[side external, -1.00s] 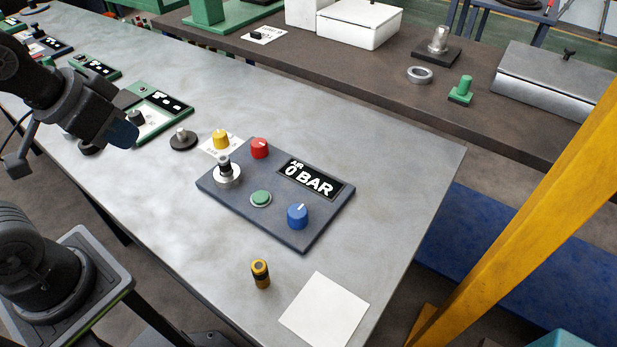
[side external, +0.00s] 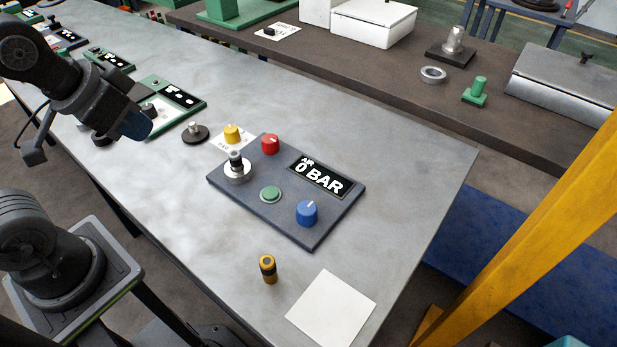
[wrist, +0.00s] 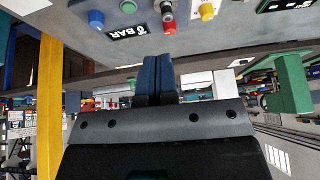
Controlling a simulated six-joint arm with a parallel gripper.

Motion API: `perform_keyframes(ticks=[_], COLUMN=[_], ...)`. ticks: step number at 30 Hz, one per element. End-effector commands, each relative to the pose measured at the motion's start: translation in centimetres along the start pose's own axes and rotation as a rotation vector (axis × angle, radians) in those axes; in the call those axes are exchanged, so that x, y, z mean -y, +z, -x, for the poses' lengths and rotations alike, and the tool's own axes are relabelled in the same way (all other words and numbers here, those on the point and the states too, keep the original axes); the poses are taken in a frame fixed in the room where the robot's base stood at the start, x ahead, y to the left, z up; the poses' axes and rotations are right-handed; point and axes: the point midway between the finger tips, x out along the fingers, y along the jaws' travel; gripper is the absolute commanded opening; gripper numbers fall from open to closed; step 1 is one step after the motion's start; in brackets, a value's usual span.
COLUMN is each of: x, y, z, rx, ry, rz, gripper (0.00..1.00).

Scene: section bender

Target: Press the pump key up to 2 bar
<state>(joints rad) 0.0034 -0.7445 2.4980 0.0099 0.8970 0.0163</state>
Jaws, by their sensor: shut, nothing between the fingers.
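The dark blue-grey panel (side external: 262,217) lies on the grey bench. Its black display (side external: 320,175) reads "AIR 0 BAR". On the panel are a round green button (side external: 270,194), a blue knob (side external: 306,212), a red knob (side external: 270,144) and a black-topped post in a silver collar (side external: 237,171). None of these carries a readable "pump" label. My gripper (side external: 139,126) is shut and empty, above the bench to the left of the panel. In the wrist view its blue fingers (wrist: 157,75) are together, and the panel's display (wrist: 127,31) shows upside down near the top.
A yellow knob (side external: 232,134) on a white card and a dark round base with a silver knob (side external: 195,131) stand left of the panel. A yellow-black cylinder (side external: 268,269) and a white sheet (side external: 331,308) lie in front. A yellow post (side external: 520,230) rises at right.

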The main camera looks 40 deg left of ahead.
Motion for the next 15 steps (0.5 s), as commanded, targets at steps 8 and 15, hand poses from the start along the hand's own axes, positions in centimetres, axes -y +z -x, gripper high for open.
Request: perform_keyframes(ticks=[8, 15], x=[0.6, 0.4], y=[-1.6, -4.3], z=[-2.4, -5.8], rx=[0.034, 0.098], ry=[-0.102, -0.218], rz=[-0.556, -1.378], gripper=[0.0, 0.0])
